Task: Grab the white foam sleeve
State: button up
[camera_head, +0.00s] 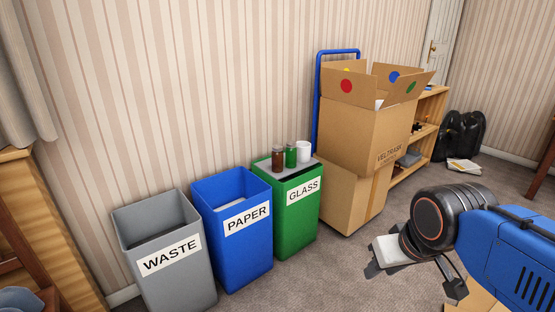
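My gripper (414,278) is at the lower right, with its two dark fingers spread wide apart. A white block-like piece (393,249) shows right by its left finger, partly hidden by my wrist. I cannot tell whether it is the foam sleeve, or whether the finger touches it. A short white cylinder (304,151) stands upright on the green GLASS bin's grey top, beside a brown jar (278,159) and a green jar (291,156). It is well to the left of my gripper and apart from it. Nothing in view is clearly marked as the foam sleeve.
Grey WASTE (180,288), blue PAPER (240,250) and green GLASS (298,222) bins line the wall. An open carton (352,131) on another box stands by a blue hand truck (318,92). Behind are a shelf (430,113) and black bags (462,135). Carpet is clear before the cartons.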

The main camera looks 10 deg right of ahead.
aim_at(303, 152)
jog(key=i+u, duration=0.1)
jog(key=i, duration=0.4)
jog(key=i+l, duration=0.2)
jog(key=i, duration=0.25)
jog(key=i+l+u, duration=0.15)
jog(key=i, duration=0.3)
jog(key=i+l+u, duration=0.1)
jog(key=i, duration=0.4)
